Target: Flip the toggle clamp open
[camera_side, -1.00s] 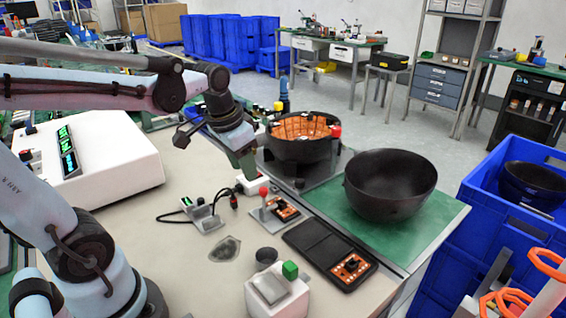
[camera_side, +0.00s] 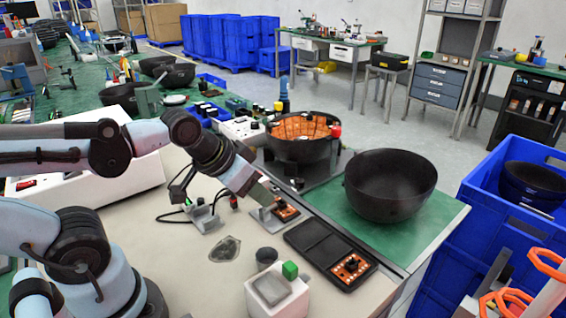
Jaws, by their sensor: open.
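The toggle clamp's small grey base plate (camera_side: 266,222) sits on the beige bench top, with a small orange board (camera_side: 287,209) on it. The clamp's red knob and lever are hidden behind my gripper. My gripper (camera_side: 268,198) points down and to the right, with its fingertips at the clamp. It is open. I cannot tell whether the fingers touch the lever or stand around it.
A black bowl lined with orange boards (camera_side: 302,150) stands behind the clamp. An empty black bowl (camera_side: 390,185) is on the green mat. A black tray (camera_side: 318,243), a white box with a green button (camera_side: 290,269) and a small cabled device (camera_side: 203,217) lie nearby.

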